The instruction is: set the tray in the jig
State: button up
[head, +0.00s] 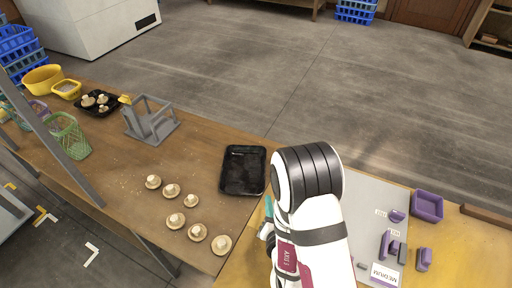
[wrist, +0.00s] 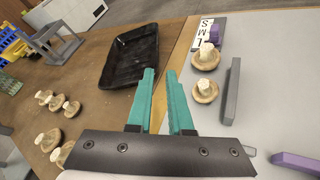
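An empty black tray (head: 243,180) lies flat on the brown wooden table, just left of my arm; it also shows in the wrist view (wrist: 130,60), ahead and left of the fingertips. My gripper (wrist: 160,75) has two teal fingers with a narrow gap and nothing between them. In the head view my arm hides most of it. I cannot tell for sure which fixture is the jig. A grey bar (wrist: 231,92) and purple blocks (head: 388,243) stand on the grey mat (head: 365,185) at the right. A grey frame stand (head: 158,128) stands at the back left.
Several loose mushrooms (head: 175,221) lie left of the tray. Two mushrooms (wrist: 206,72) lie on the mat near the size label (wrist: 203,35). A second black tray (head: 84,108) holds mushrooms. A purple box (head: 427,207) and a MEDIUM label (head: 385,274) are at the right.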

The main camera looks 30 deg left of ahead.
send_near(264, 174)
jog(key=shift+n, duration=0.4)
jog(key=x, duration=0.5)
jog(key=shift+d, duration=0.1)
jog(key=x, duration=0.5)
grip_shut()
